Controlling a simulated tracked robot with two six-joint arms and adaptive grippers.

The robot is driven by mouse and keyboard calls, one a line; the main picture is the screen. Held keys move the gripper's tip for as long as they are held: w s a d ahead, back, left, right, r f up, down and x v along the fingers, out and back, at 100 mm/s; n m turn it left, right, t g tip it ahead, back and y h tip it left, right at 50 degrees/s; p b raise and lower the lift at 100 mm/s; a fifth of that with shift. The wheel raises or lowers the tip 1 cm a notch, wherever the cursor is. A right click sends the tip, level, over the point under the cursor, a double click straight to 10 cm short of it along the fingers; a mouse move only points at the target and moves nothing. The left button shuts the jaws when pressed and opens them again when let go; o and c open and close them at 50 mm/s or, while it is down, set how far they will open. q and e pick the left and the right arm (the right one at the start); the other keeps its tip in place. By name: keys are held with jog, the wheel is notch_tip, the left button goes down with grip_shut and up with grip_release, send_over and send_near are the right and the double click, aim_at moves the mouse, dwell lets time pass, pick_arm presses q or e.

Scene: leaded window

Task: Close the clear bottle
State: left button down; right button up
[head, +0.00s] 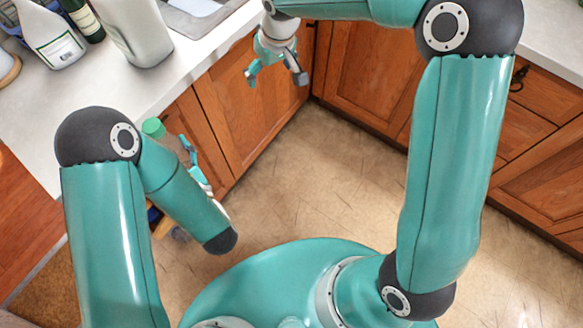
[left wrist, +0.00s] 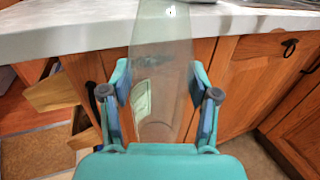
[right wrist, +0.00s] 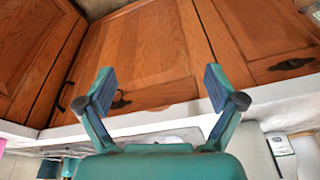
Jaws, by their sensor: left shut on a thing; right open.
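The clear bottle (left wrist: 160,60) is a tall see-through one with a small pale label, and fills the space between my left fingers in the left wrist view. My left gripper (left wrist: 159,90) is shut on its body. In the head view a green top (head: 153,127) shows beside my left forearm, which hides most of the bottle. I cannot tell how the top sits on the neck. My right gripper (head: 275,77) is open and empty in front of the cabinet doors; it also shows in the right wrist view (right wrist: 160,85), with nothing between its fingers.
A white labelled bottle (head: 52,38), a dark bottle (head: 85,20) and a pale jug (head: 138,35) stand on the white counter (head: 110,85) at upper left, near a sink (head: 195,10). Wooden cabinets (head: 245,95) run below it. The floor (head: 310,175) in the middle is clear.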

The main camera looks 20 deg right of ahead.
jog(key=s+a+f+t+y, duration=0.1)
jog(key=s+a+f+y, duration=0.1)
jog(key=a+f, duration=0.3)
jog(key=s+a+f+t+y, duration=0.1)
jog(key=s+a+f, duration=0.1)
jog(key=f, duration=0.5)
jog(key=s+d+f+m+g, duration=0.1)
jog(key=s+f+m+g, duration=0.1)
jog(key=s+f, duration=0.5)
jog(key=s+d+f+m+g, duration=0.2)
jog(key=s+f, duration=0.6)
jog(key=s, duration=0.6)
jog(key=shift+s+f, duration=0.15)
jog(key=shift+s, duration=0.1)
jog(key=shift+d+m, duration=0.15)
jog(key=shift+m, duration=0.15)
